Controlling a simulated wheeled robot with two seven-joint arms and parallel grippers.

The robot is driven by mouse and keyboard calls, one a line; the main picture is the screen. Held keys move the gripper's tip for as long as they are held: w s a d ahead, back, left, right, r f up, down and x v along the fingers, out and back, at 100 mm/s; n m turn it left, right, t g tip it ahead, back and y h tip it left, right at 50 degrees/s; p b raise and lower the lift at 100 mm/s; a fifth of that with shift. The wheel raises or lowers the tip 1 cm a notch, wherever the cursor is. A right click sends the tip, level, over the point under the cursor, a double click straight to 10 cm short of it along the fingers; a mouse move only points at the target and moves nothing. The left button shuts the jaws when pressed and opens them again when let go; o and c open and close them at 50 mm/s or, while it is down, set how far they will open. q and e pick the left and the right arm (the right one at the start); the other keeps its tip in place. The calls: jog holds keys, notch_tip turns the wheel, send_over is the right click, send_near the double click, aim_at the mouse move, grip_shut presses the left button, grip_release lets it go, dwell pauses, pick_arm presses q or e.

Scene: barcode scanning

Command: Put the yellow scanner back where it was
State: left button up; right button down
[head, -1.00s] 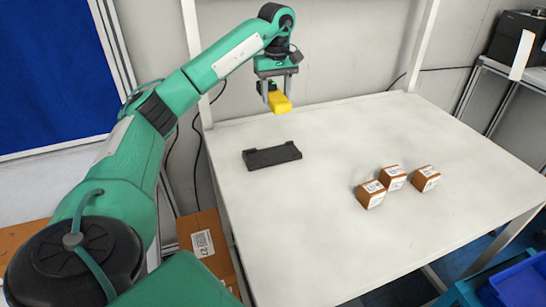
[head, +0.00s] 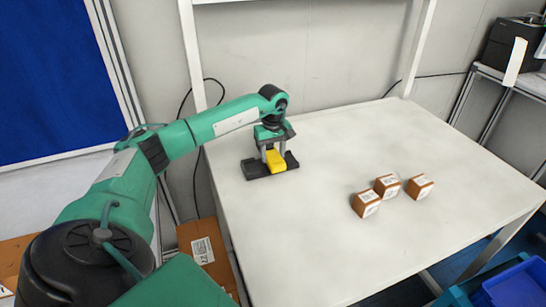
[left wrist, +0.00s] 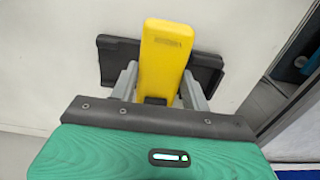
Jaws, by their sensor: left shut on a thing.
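The yellow scanner (head: 277,160) is held by my left gripper (head: 271,152), which is shut on it. In the head view, the scanner is at the black stand (head: 256,171) near the table's left side. The left wrist view shows the scanner (left wrist: 165,60) between the two grey fingers (left wrist: 158,88), with the black stand (left wrist: 118,60) behind it on both sides. I cannot tell whether the scanner touches the stand or is just above it. My right gripper is not in view.
Several small brown boxes with white labels, such as this one (head: 366,204), sit on the white table (head: 330,245) right of the stand. The table between them and the stand is clear. A blue crate (head: 518,284) is at lower right. A cardboard box (head: 203,250) is left of the table.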

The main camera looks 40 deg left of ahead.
aim_at(273, 155)
pick_arm(q)
notch_tip(273, 155, down, 2)
jog(key=shift+f, duration=0.25)
jog(key=shift+f, duration=0.15)
jog(key=o, duration=0.9)
jog(key=shift+c, duration=0.2)
jog(key=shift+r, duration=0.2)
notch_tip(273, 155, up, 12)
jog(key=b, duration=0.2)
